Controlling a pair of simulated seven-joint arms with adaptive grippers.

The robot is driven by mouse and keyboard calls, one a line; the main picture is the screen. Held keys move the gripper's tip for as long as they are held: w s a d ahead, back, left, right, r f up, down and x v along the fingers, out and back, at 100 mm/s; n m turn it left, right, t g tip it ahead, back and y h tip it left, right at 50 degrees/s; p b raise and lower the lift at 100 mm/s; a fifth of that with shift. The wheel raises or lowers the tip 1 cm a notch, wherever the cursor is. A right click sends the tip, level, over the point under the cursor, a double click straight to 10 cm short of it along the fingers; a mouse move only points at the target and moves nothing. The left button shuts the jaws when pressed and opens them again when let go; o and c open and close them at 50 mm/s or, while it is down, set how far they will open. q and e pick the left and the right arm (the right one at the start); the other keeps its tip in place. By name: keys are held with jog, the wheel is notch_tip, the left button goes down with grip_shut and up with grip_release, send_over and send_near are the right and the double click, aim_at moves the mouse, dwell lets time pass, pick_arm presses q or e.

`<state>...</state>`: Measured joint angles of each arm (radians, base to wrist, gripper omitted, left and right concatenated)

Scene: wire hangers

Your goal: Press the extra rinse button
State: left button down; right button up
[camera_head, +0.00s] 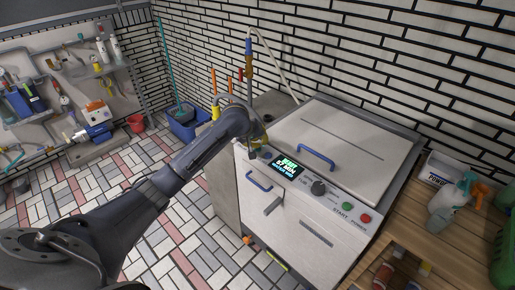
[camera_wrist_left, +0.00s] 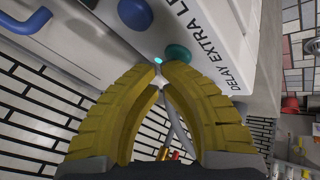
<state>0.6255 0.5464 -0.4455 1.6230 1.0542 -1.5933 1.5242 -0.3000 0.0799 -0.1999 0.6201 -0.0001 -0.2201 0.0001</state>
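The white washing machine (camera_head: 300,218) stands against the brick wall with its control panel facing me. In the left wrist view, the panel carries lettering reading "DELAY EXTRA" and a partly cut-off word (camera_wrist_left: 198,45). Contact is unclear. In the head view it is at the panel's left end, mostly hidden by my arm. My right gripper is out of view.
The panel also has a lit display (camera_head: 285,167), a dark knob (camera_head: 318,188), a green button (camera_head: 346,206) and a red button (camera_head: 365,218). A blue lid handle (camera_head: 316,157) sticks up behind. A wooden shelf (camera_head: 440,225) with bottles is at right.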

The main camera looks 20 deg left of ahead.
pick_arm(q)
jog(key=shift+r, duration=0.85)
jog(key=shift+r, duration=2.5)
